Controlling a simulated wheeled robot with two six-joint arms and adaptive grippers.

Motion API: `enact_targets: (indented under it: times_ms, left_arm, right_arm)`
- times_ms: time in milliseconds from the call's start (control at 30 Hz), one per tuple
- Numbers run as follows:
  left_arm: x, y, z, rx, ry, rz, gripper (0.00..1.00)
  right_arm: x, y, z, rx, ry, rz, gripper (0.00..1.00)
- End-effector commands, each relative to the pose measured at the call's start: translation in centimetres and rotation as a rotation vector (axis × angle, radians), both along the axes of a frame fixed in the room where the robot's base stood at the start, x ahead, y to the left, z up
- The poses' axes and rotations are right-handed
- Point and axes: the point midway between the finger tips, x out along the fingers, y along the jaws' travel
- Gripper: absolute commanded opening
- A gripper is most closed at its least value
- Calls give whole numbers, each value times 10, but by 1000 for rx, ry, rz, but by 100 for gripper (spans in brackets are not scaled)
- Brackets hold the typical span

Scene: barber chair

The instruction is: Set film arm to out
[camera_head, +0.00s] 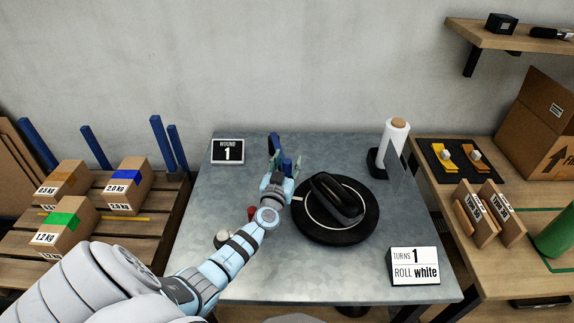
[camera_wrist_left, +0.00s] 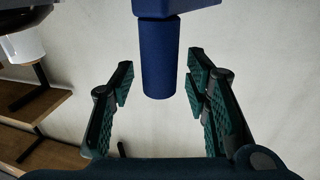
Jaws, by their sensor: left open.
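A blue upright part (camera_head: 275,143), which looks like the film arm's handle, stands behind the turntable. In the left wrist view a blue cylinder (camera_wrist_left: 160,65) hangs from a blue block between the finger pads, with gaps on both sides. My left gripper (camera_head: 286,163) is open around it in that view; contact is not visible. Its fingers (camera_wrist_left: 160,90) are dark green. A black turntable (camera_head: 345,235) carries a dark, glossy item (camera_head: 337,198). My left arm hides the table beside it. My right gripper is out of view.
A white film roll (camera_head: 395,143) stands on a black base at the back right. Boxes (camera_head: 128,184) sit on a pallet at left. The table's front is mostly clear.

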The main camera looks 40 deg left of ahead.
Motion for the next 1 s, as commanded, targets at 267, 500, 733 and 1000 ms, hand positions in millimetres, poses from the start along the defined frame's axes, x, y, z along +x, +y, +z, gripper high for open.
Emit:
enact_targets:
  times_ms: [267, 500, 733, 1000]
  left_arm:
    - [0, -1, 1, 0, 0, -1, 22]
    - [0, -1, 0, 0, 0, -1, 0]
    - [-1, 1, 0, 1, 0, -6, 0]
    - [-14, 14, 0, 7, -7, -83, 0]
  right_arm:
    - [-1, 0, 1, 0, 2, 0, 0]
    - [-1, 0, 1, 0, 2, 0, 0]
    - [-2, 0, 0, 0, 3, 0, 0]
    - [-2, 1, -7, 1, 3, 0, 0]
